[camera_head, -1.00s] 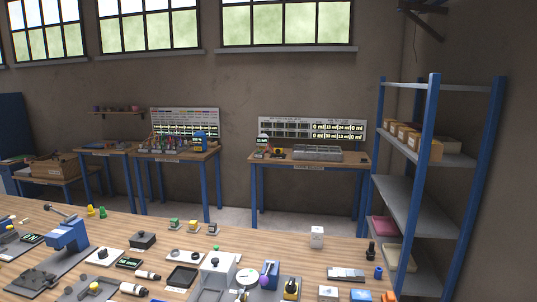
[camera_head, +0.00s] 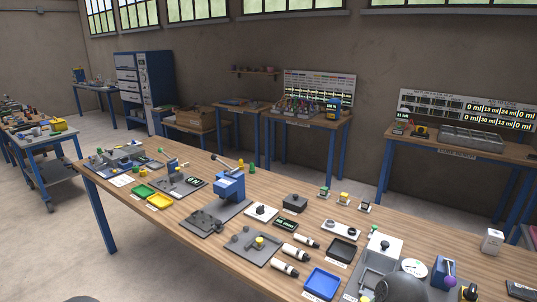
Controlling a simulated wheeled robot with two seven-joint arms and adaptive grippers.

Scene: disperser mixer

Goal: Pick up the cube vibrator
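No label that I can read names the cube vibrator. A small white cube-like block (camera_head: 492,241) stands upright near the back right of the long wooden table (camera_head: 185,262). A low dark box with a knob (camera_head: 294,202) sits near the table's middle back edge. I cannot tell which of these, if either, is the cube vibrator. Neither gripper shows. A grey rounded part, perhaps of my own arm, covers a bit of the table at the bottom right.
A blue press (camera_head: 230,187), a blue tray (camera_head: 322,284), a black tray (camera_head: 342,250) and several white-and-black cylinders crowd the table. A cart (camera_head: 50,150) stands left, a blue cabinet (camera_head: 146,88) behind. The floor between cart and table is clear.

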